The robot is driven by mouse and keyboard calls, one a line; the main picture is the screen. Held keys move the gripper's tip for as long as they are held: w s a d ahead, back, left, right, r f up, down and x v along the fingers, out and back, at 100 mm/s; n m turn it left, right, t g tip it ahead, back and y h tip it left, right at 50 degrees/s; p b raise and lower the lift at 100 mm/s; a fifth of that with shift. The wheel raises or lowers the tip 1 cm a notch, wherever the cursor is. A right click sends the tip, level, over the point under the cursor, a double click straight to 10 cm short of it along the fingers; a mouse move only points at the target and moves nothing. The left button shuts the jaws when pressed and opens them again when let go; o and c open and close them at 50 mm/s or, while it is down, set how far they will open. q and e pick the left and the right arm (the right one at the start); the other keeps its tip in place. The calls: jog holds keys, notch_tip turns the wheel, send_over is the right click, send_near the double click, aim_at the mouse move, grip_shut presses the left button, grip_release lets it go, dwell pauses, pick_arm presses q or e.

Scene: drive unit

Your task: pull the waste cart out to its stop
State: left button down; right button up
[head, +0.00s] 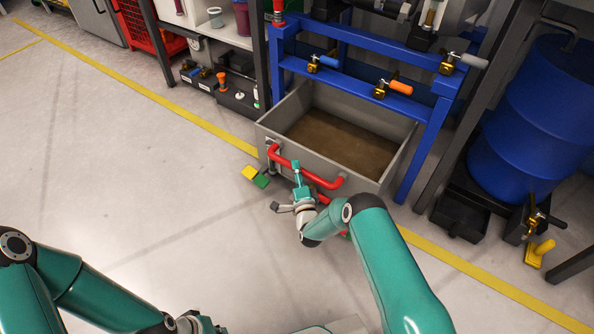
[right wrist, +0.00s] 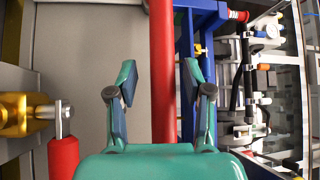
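The waste cart (head: 400,165) is a grey open-topped bin with brown contents, standing under the blue frame. A red bar handle (head: 325,181) runs along its front; a red bar also shows in the right wrist view (right wrist: 162,70). My right gripper (head: 297,172) is at the cart's front by the handle. In the right wrist view my right gripper (right wrist: 160,82) has its two fingers apart, one on each side of the red bar, with gaps on both sides. My left gripper (head: 192,323) is low at the bottom edge, partly cut off, away from the cart; its fingers are unclear.
The blue frame (head: 438,128) carries several small valves, with blue, orange and grey handles. A yellow and green piece (head: 250,173) is near the cart's left front corner. A blue drum (head: 535,110) stands at right. The floor (head: 130,170) in front is clear, crossed by a yellow line.

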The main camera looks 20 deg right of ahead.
jog(key=s+a+f, duration=0.1)
jog(key=s, duration=1.1)
jog(key=shift+a+f, duration=0.15)
jog(key=shift+f, duration=0.2)
jog(key=shift+w, duration=0.1)
